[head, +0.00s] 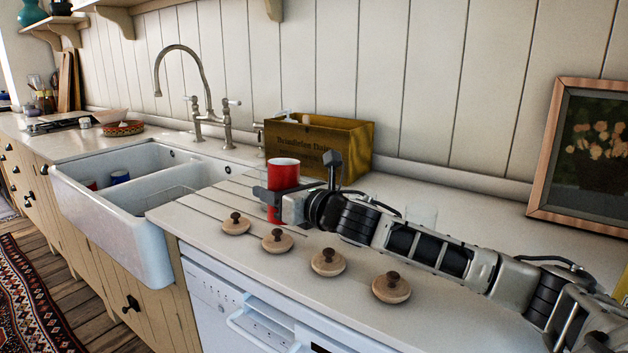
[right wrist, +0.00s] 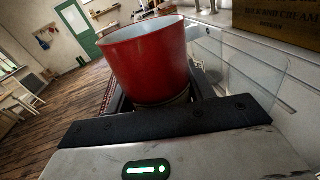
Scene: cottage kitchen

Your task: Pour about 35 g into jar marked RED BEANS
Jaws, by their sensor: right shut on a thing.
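A red cup (head: 284,174) with a pale inside is in my right gripper (head: 277,196), above or on the counter's drainboard. Its jaws are shut around the lower part of the cup, which looks upright. In the right wrist view the cup (right wrist: 150,58) fills the middle, between the fingers (right wrist: 160,104); what it holds is hidden. A clear glass shape, seemingly a jar (right wrist: 248,70), shows right of the cup there. In the head view a faint clear jar (head: 421,214) stands behind my right arm. I can read no RED BEANS label. My left gripper is not in view.
Several wooden lids with dark knobs (head: 277,240) lie in a row along the counter's front. A wooden box (head: 335,146) stands behind the cup. A white double sink (head: 130,215) and tap (head: 205,95) are left. A framed picture (head: 590,150) leans at right.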

